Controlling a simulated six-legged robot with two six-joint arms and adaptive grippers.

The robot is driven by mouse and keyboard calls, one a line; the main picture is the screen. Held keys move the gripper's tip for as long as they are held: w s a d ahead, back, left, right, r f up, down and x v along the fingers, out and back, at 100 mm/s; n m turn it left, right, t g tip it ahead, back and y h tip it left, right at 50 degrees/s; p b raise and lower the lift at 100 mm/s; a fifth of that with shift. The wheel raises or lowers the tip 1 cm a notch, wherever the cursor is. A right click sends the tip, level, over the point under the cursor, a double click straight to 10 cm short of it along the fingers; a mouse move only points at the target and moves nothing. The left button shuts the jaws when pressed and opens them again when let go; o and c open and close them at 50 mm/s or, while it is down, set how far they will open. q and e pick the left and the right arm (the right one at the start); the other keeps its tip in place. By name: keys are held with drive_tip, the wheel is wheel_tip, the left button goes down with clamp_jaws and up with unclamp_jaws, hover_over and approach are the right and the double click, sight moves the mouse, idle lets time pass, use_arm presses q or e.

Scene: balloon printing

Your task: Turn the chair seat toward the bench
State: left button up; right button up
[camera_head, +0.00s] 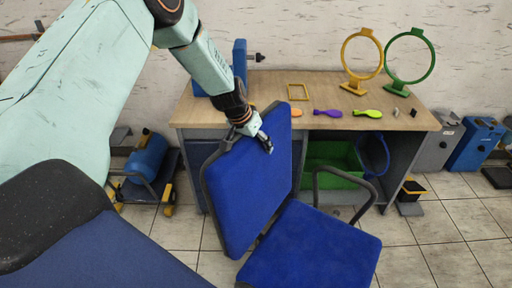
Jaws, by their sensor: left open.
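A blue office chair stands in front of the bench, with its backrest (246,190) upright at the left and its seat (312,248) at the lower right. A dark armrest (343,172) loops up beside the seat's far side. The wooden-topped bench (240,112) stands behind the chair. My left gripper (266,143) reaches in from the upper left and is open at the upper part of the backrest. I cannot tell whether its fingers touch the backrest. My right gripper is not in view.
A yellow ring stand (347,61) and a green ring stand (432,58) stand on the bench beside small coloured paddles (368,113). A green crate (331,157) sits under it. A blue cylinder machine (147,157) is on the floor at left. Tiled floor (437,240) is clear at right.

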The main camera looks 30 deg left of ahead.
use_arm(q)
drive_tip(key=shift+s+d+r, duration=0.1)
drive_tip(key=shift+s+r, duration=0.25)
drive_tip(key=shift+s, duration=0.05)
drive_tip(key=shift+w+f, duration=0.35)
drive_tip(key=shift+w, duration=0.15)
drive_tip(key=c, duration=0.5)
drive_tip(key=shift+s+r, duration=0.2)
drive_tip(key=shift+s, duration=0.05)
drive_tip(key=c, duration=0.4)
drive_tip(key=shift+w+r, duration=0.1)
drive_tip(key=shift+w, duration=0.05)
clamp_jaws()
